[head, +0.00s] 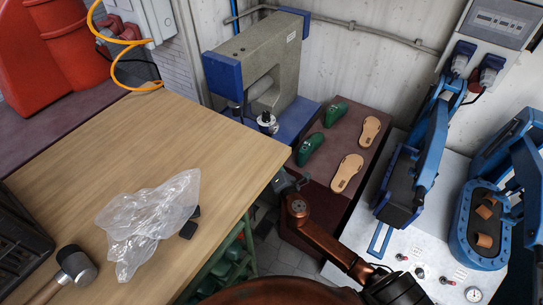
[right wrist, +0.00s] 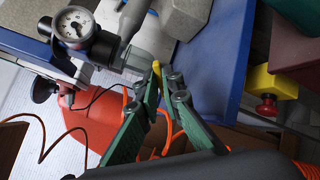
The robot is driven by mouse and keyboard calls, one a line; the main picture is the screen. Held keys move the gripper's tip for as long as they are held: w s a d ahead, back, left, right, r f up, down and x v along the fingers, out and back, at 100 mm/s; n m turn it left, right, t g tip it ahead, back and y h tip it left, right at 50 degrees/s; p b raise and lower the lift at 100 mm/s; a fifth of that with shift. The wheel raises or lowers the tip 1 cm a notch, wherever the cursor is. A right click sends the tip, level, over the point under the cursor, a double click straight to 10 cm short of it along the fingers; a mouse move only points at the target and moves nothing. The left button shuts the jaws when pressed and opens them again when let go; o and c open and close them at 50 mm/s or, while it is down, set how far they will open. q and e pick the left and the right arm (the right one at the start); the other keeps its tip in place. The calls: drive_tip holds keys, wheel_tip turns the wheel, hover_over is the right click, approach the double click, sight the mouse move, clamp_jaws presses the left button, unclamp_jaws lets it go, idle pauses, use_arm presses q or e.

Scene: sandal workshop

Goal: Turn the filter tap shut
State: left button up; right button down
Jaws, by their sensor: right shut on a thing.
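In the right wrist view, the filter tap (right wrist: 157,69) is a small yellow lever beside a grey metal fitting. A filter unit (right wrist: 98,48) with a round white pressure gauge (right wrist: 76,27) stands to its left. My right gripper (right wrist: 160,80) has its green fingers closed together at the tips on the yellow tap. In the head view, my copper-coloured right arm reaches in from the bottom, and its gripper (head: 287,182) is partly hidden beyond the table's right edge. I cannot make out the tap there. My left gripper is not in view.
The wooden table (head: 120,130) holds a crumpled clear bag (head: 150,220) and a mallet (head: 75,265). A grey and blue press (head: 262,65) stands behind. Sandal soles (head: 347,172) and green lasts (head: 310,148) lie on a brown bench. An orange hose (right wrist: 35,118) hangs near the gripper.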

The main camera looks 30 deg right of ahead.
drive_tip(key=shift+d+f+m+b, duration=0.1)
drive_tip(key=shift+m+b, duration=0.25)
drive_tip(key=shift+m, duration=1.5)
drive_tip(key=shift+f+m+b, duration=0.1)
drive_tip(key=shift+m+b, duration=0.2)
drive_tip(key=shift+m, duration=1.55)
drive_tip(key=c, duration=2.1)
unclamp_jaws()
drive_tip(key=shift+s, duration=0.15)
drive_tip(key=s+a, duration=0.1)
drive_tip(key=s, duration=1)
drive_tip(key=shift+s+a, duration=0.35)
drive_tip(key=shift+a, duration=0.05)
